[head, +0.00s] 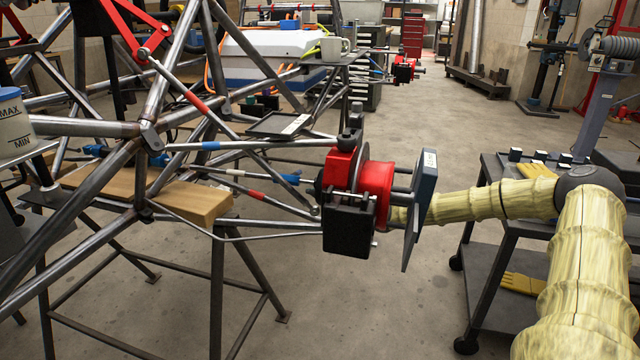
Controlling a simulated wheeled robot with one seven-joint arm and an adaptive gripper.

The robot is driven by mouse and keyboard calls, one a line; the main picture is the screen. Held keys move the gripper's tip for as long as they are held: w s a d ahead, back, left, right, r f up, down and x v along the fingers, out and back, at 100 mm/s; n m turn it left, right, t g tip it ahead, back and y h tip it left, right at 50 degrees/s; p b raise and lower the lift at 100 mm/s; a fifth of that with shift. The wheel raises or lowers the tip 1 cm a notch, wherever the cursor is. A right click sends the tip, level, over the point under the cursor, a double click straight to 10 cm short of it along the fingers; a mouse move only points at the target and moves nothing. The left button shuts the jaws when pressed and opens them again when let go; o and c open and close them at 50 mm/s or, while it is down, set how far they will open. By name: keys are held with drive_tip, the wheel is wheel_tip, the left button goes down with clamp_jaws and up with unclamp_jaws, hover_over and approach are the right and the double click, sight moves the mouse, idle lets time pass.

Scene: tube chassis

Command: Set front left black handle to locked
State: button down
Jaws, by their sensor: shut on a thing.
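The near corner of the tube chassis carries a red hub (375,185) with a black box (349,228) on its front. A small black knob-like part (355,114) stands upright above the hub. I cannot tell whether either black part is the task's handle, or whether the handle is locked. My arm reaches in from the right in a pale yellow sleeve. Its end passes behind a blue-grey plate (427,183) and a dark grey plate (412,228) beside the hub. My gripper is hidden behind these plates and the hub, so its jaws and anything in them do not show.
Steel chassis tubes (85,195) and thin suspension rods (245,145) fill the left. A wooden block (190,205) lies beneath them. A dark cart (490,270) with yellow gloves (525,284) stands on the right. The floor behind the hub (450,120) is clear.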

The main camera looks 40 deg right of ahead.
drive_tip(key=shift+s+a+f+m+t, duration=0.1)
drive_tip(key=shift+f+m+t, duration=0.05)
drive_tip(key=shift+m+t, duration=0.45)
drive_tip(key=shift+s+a+f+m+t, duration=0.1)
drive_tip(key=shift+s+f+m+t, duration=0.1)
drive_tip(key=shift+m+t, duration=0.4)
drive_tip(key=shift+s+a+f+m+t, duration=0.15)
drive_tip(key=shift+m+t, duration=0.25)
drive_tip(key=shift+m, duration=0.7)
drive_tip(key=c, duration=1.5)
unclamp_jaws()
drive_tip(key=v, duration=1.2)
